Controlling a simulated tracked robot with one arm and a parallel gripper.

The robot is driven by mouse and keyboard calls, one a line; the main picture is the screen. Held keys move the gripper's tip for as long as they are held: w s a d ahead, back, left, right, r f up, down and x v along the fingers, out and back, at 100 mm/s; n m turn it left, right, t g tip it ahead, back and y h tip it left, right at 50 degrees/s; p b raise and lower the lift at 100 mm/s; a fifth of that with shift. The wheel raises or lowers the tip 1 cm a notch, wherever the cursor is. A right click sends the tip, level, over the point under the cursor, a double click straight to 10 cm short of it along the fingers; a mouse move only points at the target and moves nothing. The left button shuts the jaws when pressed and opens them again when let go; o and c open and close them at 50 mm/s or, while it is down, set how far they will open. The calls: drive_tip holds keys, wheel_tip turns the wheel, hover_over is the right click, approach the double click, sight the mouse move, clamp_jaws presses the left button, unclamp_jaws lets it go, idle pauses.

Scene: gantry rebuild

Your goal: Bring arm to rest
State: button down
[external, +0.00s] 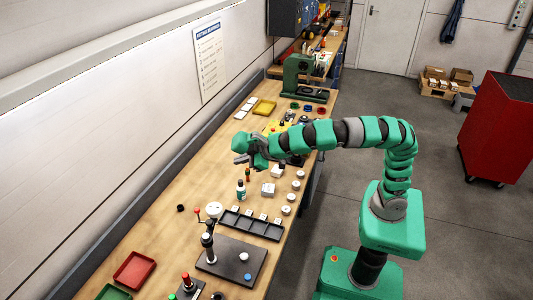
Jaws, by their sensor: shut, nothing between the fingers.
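My green arm reaches from its base at the right across the workbench (165,222). My gripper (238,158) is at the far left end of the arm, above the middle of the bench. It is small and dark here; its fingers are shut with nothing held. A small bottle (241,190) stands on the bench just below and in front of it. The arm is stretched out and bent down at the wrist, clear of the bench top as far as I can tell.
A black compartment tray (252,225), white round parts (288,210) and a dark plate with a post (231,262) are on the near bench. A green press (300,78) stands farther back. A red cabinet (498,130) stands right; floor between is clear.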

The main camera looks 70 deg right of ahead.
drive_tip(key=s+d+r+m+t, duration=0.1)
drive_tip(key=s+d+r, duration=0.3)
drive_tip(key=d+r, duration=0.4)
drive_tip(key=s+d+r+m+t, duration=0.1)
drive_tip(key=s+d+r+m, duration=0.2)
drive_tip(key=d, duration=1.1)
drive_tip(key=s+d+r+m+t, duration=0.2)
drive_tip(key=s+d+r, duration=0.4)
drive_tip(key=d+r, duration=0.5)
drive_tip(key=shift+s+d+r+h, duration=0.2)
drive_tip(key=shift+r+h, duration=0.2)
drive_tip(key=shift+r, duration=0.4)
drive_tip(key=shift+f, duration=0.1)
wheel_tip(320, 180, down, 25)
drive_tip(key=b, duration=2.5)
